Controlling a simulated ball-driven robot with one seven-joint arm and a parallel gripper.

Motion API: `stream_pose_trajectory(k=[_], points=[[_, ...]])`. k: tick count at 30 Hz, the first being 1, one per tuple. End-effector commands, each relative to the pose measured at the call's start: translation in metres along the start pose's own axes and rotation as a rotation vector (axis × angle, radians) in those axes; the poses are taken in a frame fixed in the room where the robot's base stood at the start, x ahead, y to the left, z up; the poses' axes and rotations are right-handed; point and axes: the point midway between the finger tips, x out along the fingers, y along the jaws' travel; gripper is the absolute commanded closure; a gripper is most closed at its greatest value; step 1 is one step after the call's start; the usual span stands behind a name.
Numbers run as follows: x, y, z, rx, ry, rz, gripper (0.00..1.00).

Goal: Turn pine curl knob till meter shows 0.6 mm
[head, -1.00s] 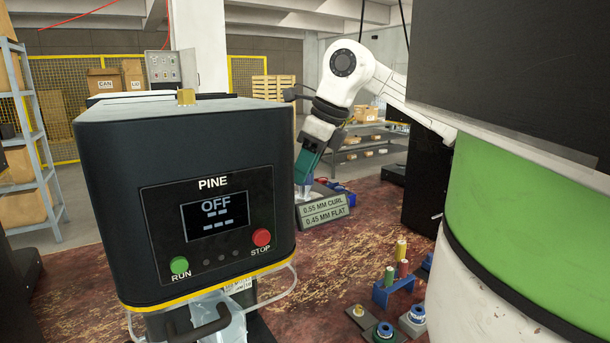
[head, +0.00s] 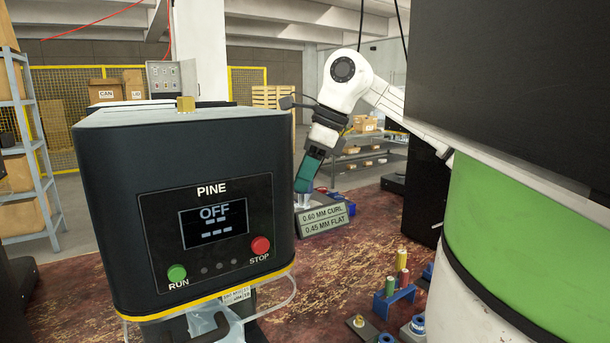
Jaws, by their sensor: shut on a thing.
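The meter (head: 326,217) stands on the table right of the PINE machine. Its display reads 0.60 MM CURL and 0.45 MM FLAT. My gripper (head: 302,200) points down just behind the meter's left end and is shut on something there. The thing between its fingers is mostly hidden, so I cannot make out the curl knob itself. The PINE machine (head: 110,190) has a dark housing, and its own screen (head: 214,225) reads OFF with dashes. Below that screen are a green RUN button (head: 177,273) and a red STOP button (head: 260,245).
A blue rack (head: 393,300) with coloured cylinders stands on the reddish worn table at the lower right. A large green and white drum shape (head: 530,230) fills the right side. Shelving (head: 25,150) stands at the far left, and wooden pallets (head: 272,97) at the back.

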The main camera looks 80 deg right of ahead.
Motion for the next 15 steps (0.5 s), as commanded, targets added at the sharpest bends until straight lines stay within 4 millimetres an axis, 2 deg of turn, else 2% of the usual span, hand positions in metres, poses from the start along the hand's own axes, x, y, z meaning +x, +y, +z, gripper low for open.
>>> stream_pose_trajectory(k=[2,3,10,15], points=[[0.0,-0.0002,0.0003,0.0,0.0,-0.001,0.98],[0.0,-0.0002,0.0003,0.0,0.0,-0.001,0.64],[0.0,-0.0001,0.0001,0.001,0.0,-0.001,0.42],[0.0,0.0,0.0,0.001,0.0,-0.001,0.42]])
